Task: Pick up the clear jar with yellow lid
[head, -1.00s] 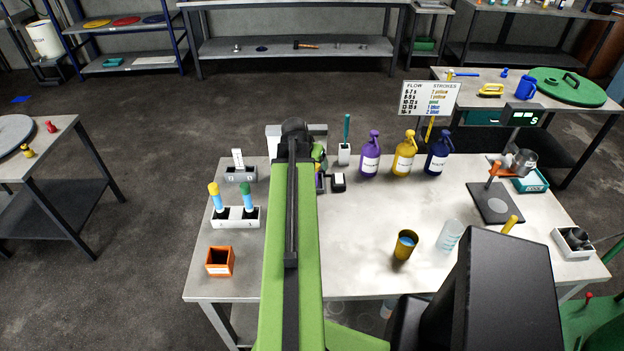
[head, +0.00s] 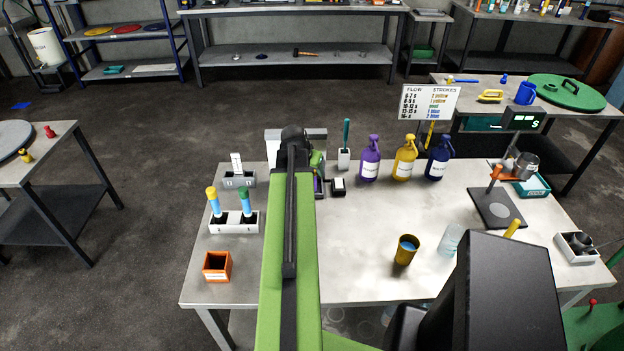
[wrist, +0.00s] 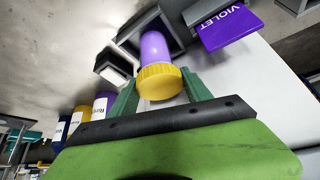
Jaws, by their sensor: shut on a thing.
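The jar with a yellow lid (wrist: 160,82) shows in the wrist view, with a violet body (wrist: 155,47) beyond the lid. My gripper (wrist: 161,88) has its two green fingers on either side of the lid and is shut on it. The jar's far end is at a dark open holder (wrist: 172,25); I cannot tell whether it is still inside. In the head view my own arm hides the gripper and most of the jar.
Purple (head: 370,160), yellow (head: 404,158) and blue (head: 438,160) pump bottles stand to the right on the table (head: 350,240). A gold cup (head: 405,252) stands nearer. The table's middle is clear.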

